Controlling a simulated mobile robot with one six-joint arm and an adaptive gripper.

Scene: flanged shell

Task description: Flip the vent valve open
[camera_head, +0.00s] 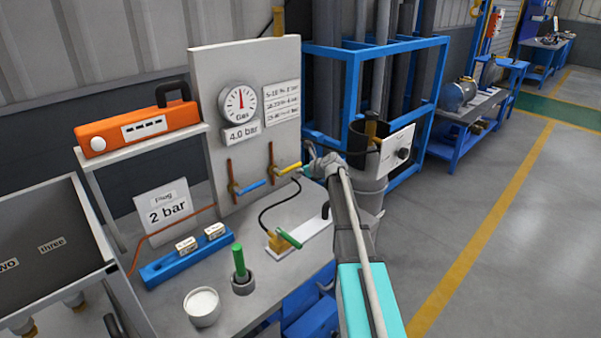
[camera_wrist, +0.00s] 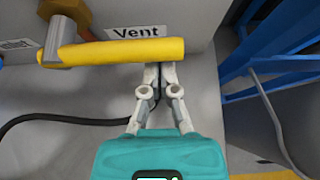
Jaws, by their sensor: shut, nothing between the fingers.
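The vent valve has a yellow lever (camera_head: 289,168) on a brown vertical pipe (camera_head: 271,156) at the right side of the upright grey panel. In the wrist view the yellow lever (camera_wrist: 122,51) lies nearly level across the picture, with the "Vent" label (camera_wrist: 137,32) behind it and the brown valve body (camera_wrist: 66,12) at its left. My gripper (camera_head: 308,166) is at the lever's free right end. In the wrist view my gripper (camera_wrist: 160,68) is shut and empty, its fingertips at the lever's lower edge near that end. I cannot tell whether they touch it.
A blue lever (camera_head: 250,185) on a similar pipe is left of the vent valve. A gauge (camera_head: 239,102) reading 4.0 bar is above. A black hose (camera_head: 266,208) hangs below. A blue frame (camera_head: 352,95) and a grey bin (camera_head: 372,185) stand close on the right.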

